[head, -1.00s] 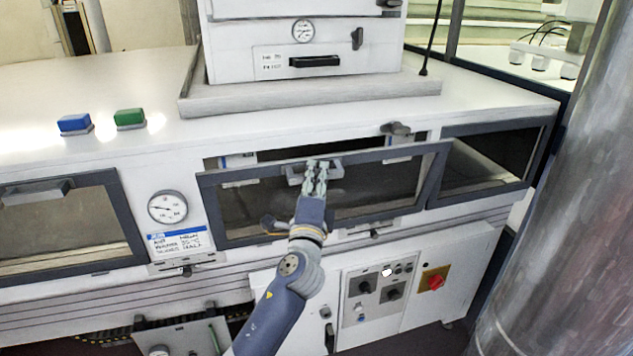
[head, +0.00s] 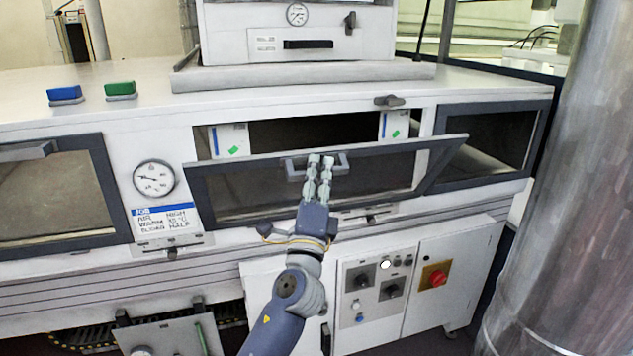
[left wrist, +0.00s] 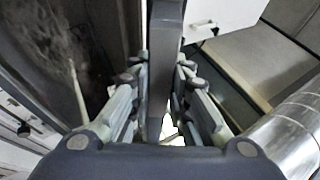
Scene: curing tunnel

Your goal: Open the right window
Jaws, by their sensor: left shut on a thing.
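The right window (head: 385,178) is a dark-framed glass pane on the white tunnel housing. It is tilted outward at the top, with a dark gap above it. My left gripper (head: 320,163) is shut on the window's grey handle (head: 342,163) at the top middle of the frame. In the left wrist view my left gripper (left wrist: 157,85) has its fingers on both sides of a grey bar (left wrist: 163,60). Inside the gap, white labelled pieces with green marks show at the left (head: 229,140) and right (head: 394,125). My right gripper is not in view.
A closed window (head: 107,200) with its own handle is at the left. A gauge (head: 154,179) sits between the windows. A control panel (head: 376,283) and red knob (head: 438,279) are below. A thick metal column (head: 535,200) stands close on the right.

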